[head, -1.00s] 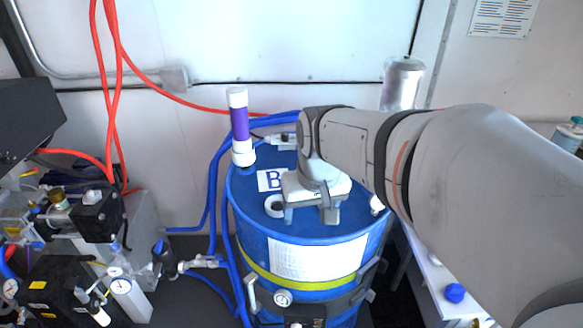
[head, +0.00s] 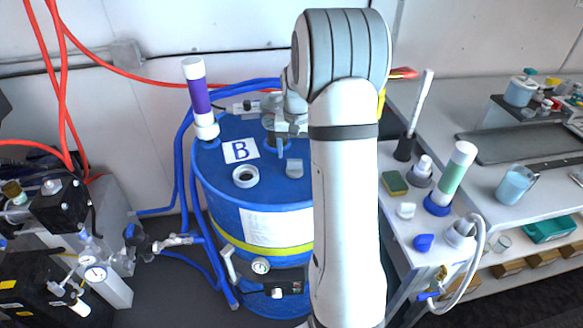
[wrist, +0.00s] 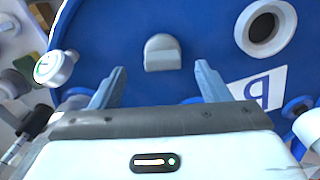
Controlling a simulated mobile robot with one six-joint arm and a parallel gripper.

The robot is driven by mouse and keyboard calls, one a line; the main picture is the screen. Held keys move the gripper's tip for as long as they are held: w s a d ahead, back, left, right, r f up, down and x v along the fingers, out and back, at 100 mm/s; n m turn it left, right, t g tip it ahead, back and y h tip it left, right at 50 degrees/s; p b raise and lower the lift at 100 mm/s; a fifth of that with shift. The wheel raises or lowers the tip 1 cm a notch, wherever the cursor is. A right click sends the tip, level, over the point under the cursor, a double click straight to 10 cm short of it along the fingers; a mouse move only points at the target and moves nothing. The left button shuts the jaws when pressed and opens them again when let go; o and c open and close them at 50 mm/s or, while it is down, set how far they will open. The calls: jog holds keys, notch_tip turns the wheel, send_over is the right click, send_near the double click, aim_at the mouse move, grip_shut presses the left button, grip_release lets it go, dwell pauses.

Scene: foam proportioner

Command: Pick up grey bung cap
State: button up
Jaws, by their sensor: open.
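The grey bung cap (head: 294,168) sits on top of the blue drum (head: 215,170), right of the open white-ringed bung hole (head: 245,176). In the wrist view the cap (wrist: 162,53) is a small block with a rounded end, roughly centred between and beyond my fingertips. My gripper (head: 284,148) is over the drum's top, behind the cap in the head view. In the wrist view my gripper (wrist: 160,69) has its two fingers wide apart with nothing between them. The bung hole (wrist: 265,27) shows at the upper right there.
A purple-and-white tube (head: 200,97) stands upright at the drum's back left. The bench at right holds a green tube (head: 452,178), a sponge (head: 395,183) and a blue cap (head: 424,242). Blue hoses run left of the drum.

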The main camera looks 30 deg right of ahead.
aim_at(295, 160)
jog(key=shift+w+f+p, duration=0.2)
jog(key=shift+f+p, duration=0.25)
jog(key=shift+f, duration=0.9)
jog(key=shift+w+f+p, duration=0.2)
jog(key=shift+f+p, duration=0.2)
jog(key=shift+f, duration=0.95)
jog(key=shift+s, duration=0.1)
jog(key=c, duration=1.1)
